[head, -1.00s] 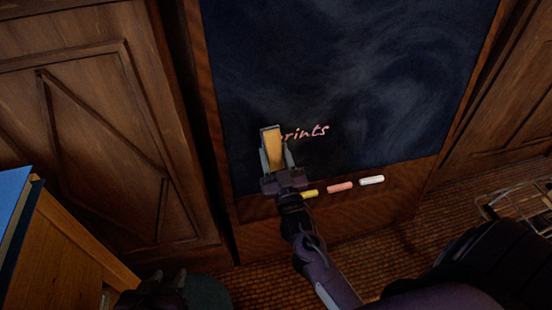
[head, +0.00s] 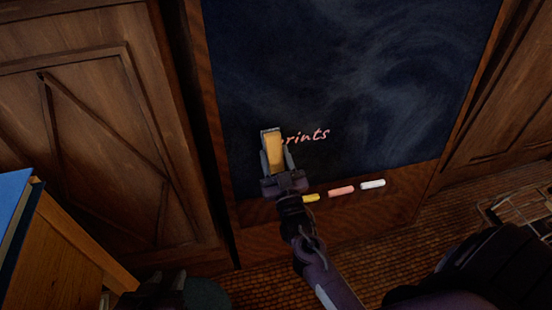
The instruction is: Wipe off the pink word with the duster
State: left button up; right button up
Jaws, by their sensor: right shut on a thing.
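The pink word (head: 306,136) is handwritten low on the dark chalkboard (head: 350,70); the letters "rints" show, and its left end is hidden behind the duster. The duster (head: 274,152), with a tan wooden back, is upright at the word's left end. My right gripper (head: 274,168) is shut on the duster, its fingers on either side. I cannot tell if the duster touches the board. My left gripper (head: 172,290) is low at the bottom left, dark and partly out of frame; its jaws are unclear.
Yellow chalk (head: 311,198), pink chalk (head: 341,191) and white chalk (head: 373,184) lie on the wooden ledge below the board. A wooden cabinet with a blue top (head: 14,192) stands at the lower left. A wire basket (head: 520,205) is on the floor at the right.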

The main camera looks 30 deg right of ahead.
jog(key=shift+w+d, duration=0.2)
jog(key=shift+w, duration=0.55)
jog(key=shift+d, duration=0.1)
